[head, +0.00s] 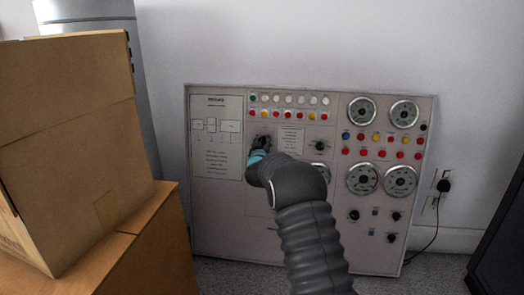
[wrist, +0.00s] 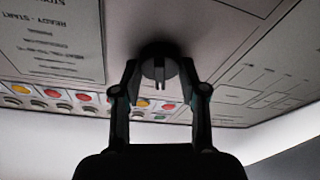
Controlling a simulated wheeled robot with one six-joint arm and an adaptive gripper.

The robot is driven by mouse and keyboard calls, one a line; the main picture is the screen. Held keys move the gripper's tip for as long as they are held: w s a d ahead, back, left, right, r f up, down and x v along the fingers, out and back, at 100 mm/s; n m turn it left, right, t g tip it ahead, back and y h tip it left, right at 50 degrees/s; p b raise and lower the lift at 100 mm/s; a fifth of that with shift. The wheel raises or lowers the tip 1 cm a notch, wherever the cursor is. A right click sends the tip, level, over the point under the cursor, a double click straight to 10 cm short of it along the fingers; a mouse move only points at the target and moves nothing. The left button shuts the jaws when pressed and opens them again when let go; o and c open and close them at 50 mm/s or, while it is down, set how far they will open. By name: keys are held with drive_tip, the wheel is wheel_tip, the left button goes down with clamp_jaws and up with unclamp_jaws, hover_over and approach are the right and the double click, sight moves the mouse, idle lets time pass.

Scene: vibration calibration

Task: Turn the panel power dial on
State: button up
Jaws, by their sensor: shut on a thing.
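The control panel (head: 218,215) is a grey board leaning against the wall, with gauges, buttons and dials. My gripper (wrist: 160,85) is at the panel face, its two fingers on either side of a dark round dial (wrist: 158,62) with a raised ridge. The fingers are shut on this dial. In the head view my gripper (head: 260,150) reaches the panel's upper left middle, right of the printed diagram. My arm hides part of the panel below, and the dial's markings cannot be read.
Rows of coloured buttons (head: 290,115) lie just above my gripper. Gauges (head: 362,178) and smaller knobs are to the right. A black cable (head: 437,225) hangs by a wall outlet.

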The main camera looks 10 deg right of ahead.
drive_tip(key=m+h+b, duration=0.1)
drive_tip(key=m, duration=0.2)
drive_tip(key=m+h, duration=0.1)
drive_tip(key=m, duration=0.3)
drive_tip(key=shift+g+h+b, duration=0.3)
drive_tip(key=shift+g+b, duration=0.1)
drive_tip(key=m+g+h, duration=0.1)
drive_tip(key=m, duration=0.4)
drive_tip(key=shift+m+g+h+p, duration=0.4)
drive_tip(key=shift+m+h+p, duration=0.15)
drive_tip(key=shift+m, duration=1.15)
drive_tip(key=o, duration=1.1)
drive_tip(key=shift+d, duration=0.1)
drive_tip(key=shift+o, duration=0.2)
drive_tip(key=shift+s, duration=0.1)
drive_tip(key=v, duration=1.2)
